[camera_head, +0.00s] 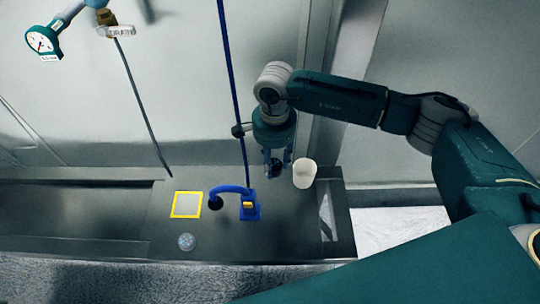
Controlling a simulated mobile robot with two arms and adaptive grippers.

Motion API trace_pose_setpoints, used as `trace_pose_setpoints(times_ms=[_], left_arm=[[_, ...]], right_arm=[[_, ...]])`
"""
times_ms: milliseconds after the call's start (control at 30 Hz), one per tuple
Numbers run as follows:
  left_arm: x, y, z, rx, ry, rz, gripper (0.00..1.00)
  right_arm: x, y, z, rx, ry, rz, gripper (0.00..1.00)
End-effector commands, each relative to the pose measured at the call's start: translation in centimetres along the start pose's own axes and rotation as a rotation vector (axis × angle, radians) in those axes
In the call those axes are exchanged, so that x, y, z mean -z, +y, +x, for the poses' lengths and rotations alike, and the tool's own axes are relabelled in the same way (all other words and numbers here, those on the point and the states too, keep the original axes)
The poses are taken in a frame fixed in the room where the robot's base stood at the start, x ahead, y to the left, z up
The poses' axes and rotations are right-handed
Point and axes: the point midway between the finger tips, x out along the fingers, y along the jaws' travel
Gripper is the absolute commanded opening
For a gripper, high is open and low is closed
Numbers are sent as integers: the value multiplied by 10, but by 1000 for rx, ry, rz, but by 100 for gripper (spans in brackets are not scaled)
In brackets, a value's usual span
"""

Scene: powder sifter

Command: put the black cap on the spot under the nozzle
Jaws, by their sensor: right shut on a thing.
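My right gripper (277,167) points down over the right part of the counter. It is shut on a small dark thing between its fingertips, which looks like the black cap (277,168); the fingers partly hide it. A yellow-framed pale square (186,204) lies flat on the counter, left of the gripper. A thin dark tube (143,107) hangs down from above and ends near this square. A blue curved pipe (235,189) on a blue base has a round black end (215,202) just right of the square. I cannot tell which one is the nozzle. My left gripper is out of view.
A white cup (305,173) stands close to the right of the gripper. A tall blue rod (238,90) rises between the gripper and the square. A small clear round dish (186,242) lies near the front edge of the counter (150,225). A gauge (41,42) is at upper left.

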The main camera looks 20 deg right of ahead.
Motion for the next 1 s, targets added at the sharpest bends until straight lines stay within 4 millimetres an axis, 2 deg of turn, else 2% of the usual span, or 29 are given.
trace_pose_setpoints(times_ms=[33,267,367,467,600,700,833,1000], left_arm=[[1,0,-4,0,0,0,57],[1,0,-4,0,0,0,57],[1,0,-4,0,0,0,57],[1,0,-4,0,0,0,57],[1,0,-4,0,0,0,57],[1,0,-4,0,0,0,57],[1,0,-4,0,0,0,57],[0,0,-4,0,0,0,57]], right_arm=[[0,0,-6,-1,0,0,16],[0,2,-14,1,-2,-23,16],[-1,10,-32,11,-9,-134,16],[-4,30,-63,23,-16,-347,16],[-8,72,-106,28,-17,-704,16],[-10,103,-127,21,-11,-927,16],[-10,132,-143,9,-3,-1127,16],[-11,146,-148,-1,-3,-1221,16]])
